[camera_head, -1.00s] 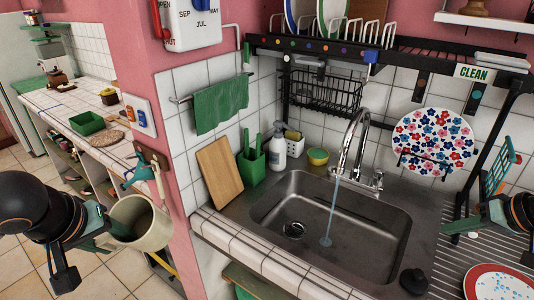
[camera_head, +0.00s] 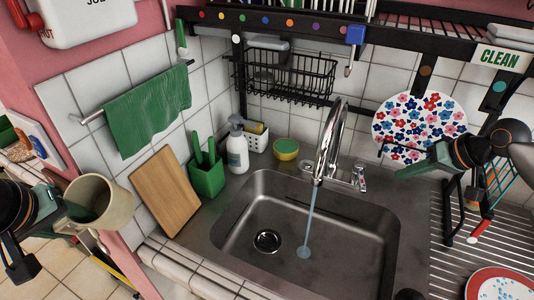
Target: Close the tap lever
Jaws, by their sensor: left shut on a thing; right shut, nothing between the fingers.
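The chrome tap (camera_head: 328,140) stands at the back of the steel sink (camera_head: 270,200), and a stream of water falls from its spout into the basin. Its small chrome lever (camera_head: 361,177) sits at the right of the tap base. My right gripper (camera_head: 402,172) is shut and empty, to the right of the lever and apart from it, in front of the flowered plate. My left gripper (camera_head: 68,222) is shut on a beige mug (camera_head: 112,205) at the left, well away from the sink.
A green utensil holder (camera_head: 207,179), a soap bottle (camera_head: 237,152) and a cutting board (camera_head: 166,190) stand left of the sink. A dark rack (camera_head: 400,50) runs above. The basin is clear.

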